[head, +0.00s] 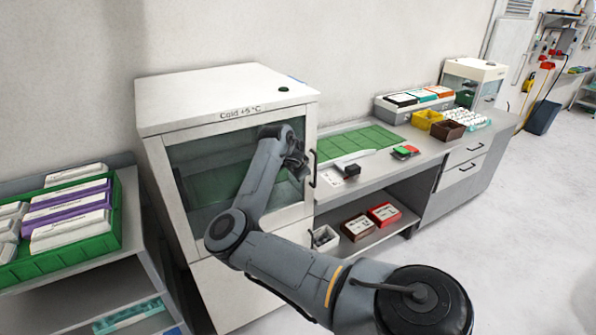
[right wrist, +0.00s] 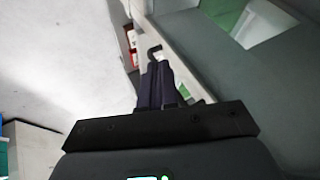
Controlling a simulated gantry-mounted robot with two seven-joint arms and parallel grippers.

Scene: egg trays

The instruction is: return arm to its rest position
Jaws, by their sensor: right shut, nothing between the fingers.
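My right arm reaches in from the lower right of the head view, bent at the elbow. Its gripper (head: 298,165) is in front of the glass door of the white cold cabinet (head: 225,108), close to the door's dark handle (head: 312,168). In the right wrist view the dark fingers (right wrist: 157,75) are together with nothing between them. A hooked dark handle (right wrist: 154,52) shows just beyond the fingertips; I cannot tell whether they touch it. The cabinet door looks shut. My left gripper is in neither view.
A green crate (head: 75,255) with white and purple egg boxes stands on the left shelf. Right of the cabinet, a counter holds a green mat (head: 355,142), yellow (head: 428,119) and brown (head: 447,130) bins and white eggs. Red boxes sit below. The floor at right is clear.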

